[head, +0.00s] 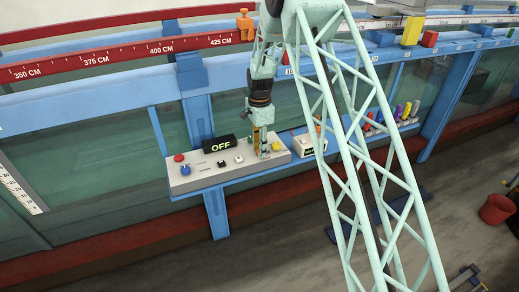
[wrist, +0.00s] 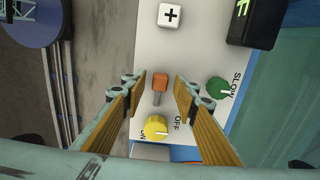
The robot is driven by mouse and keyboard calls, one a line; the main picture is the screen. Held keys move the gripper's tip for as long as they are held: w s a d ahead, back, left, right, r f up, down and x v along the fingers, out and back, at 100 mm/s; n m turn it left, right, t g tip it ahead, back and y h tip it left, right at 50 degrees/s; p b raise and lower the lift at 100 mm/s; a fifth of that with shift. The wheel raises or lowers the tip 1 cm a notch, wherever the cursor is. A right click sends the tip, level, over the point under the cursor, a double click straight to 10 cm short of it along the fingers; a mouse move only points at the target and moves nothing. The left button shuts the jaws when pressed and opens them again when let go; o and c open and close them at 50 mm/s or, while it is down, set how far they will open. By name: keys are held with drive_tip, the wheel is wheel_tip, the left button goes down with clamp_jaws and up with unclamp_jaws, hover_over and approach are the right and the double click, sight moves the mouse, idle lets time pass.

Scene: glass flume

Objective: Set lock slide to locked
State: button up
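An orange slide knob (wrist: 160,82), which looks like the lock slide, stands on a white control panel (wrist: 205,50) in the wrist view. A short grey slot shows just below it; no lock label is readable. My gripper (wrist: 160,88) is open, with its two ochre-padded fingers on either side of the knob and a gap on each side. In the head view my gripper (head: 263,152) points down over the right part of the panel (head: 210,178). The slide is not clearly visible there.
A yellow knob (wrist: 155,127) with an OFF label lies close below the slide, and a green knob (wrist: 217,87) marked SLOW to the right. A plus button (wrist: 170,15) is above. In the head view, an OFF display (head: 220,144) and a red button (head: 179,157) stand farther left.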

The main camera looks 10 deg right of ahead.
drive_tip(key=shift+f, duration=0.15)
drive_tip(key=shift+c, duration=0.6)
clamp_jaws()
drive_tip(key=shift+w+d+b, duration=0.2)
drive_tip(key=shift+d+b, duration=0.2)
drive_tip(key=shift+d, duration=0.8)
drive_tip(key=shift+o, duration=0.6)
unclamp_jaws()
drive_tip(key=shift+d, duration=0.1)
